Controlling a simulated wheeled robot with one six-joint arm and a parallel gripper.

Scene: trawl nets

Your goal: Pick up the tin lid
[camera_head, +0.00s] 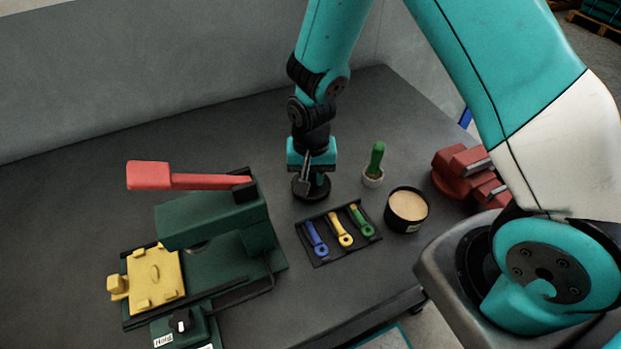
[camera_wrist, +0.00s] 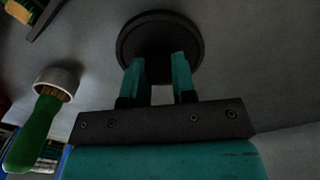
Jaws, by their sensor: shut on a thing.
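The tin lid (camera_head: 312,188) is a dark round disc below my gripper (camera_head: 312,174), behind the small tool tray. In the wrist view the lid (camera_wrist: 158,25) shows beyond the two teal fingers of my gripper (camera_wrist: 159,62). The fingers are shut on the lid's middle, and the grasped part is mostly hidden by them. I cannot tell whether the lid touches the table or hangs just above it. An open black tin (camera_head: 407,221) with pale, beige contents stands to the right of the lid.
A green-handled brush (camera_head: 376,158) stands in a white pot (camera_head: 372,178) right of my gripper. A black tray (camera_head: 318,262) holds blue, yellow and green tools in front. A green press with a red lever (camera_head: 210,181) stands left. Red clamp-like blocks (camera_head: 458,172) sit far right.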

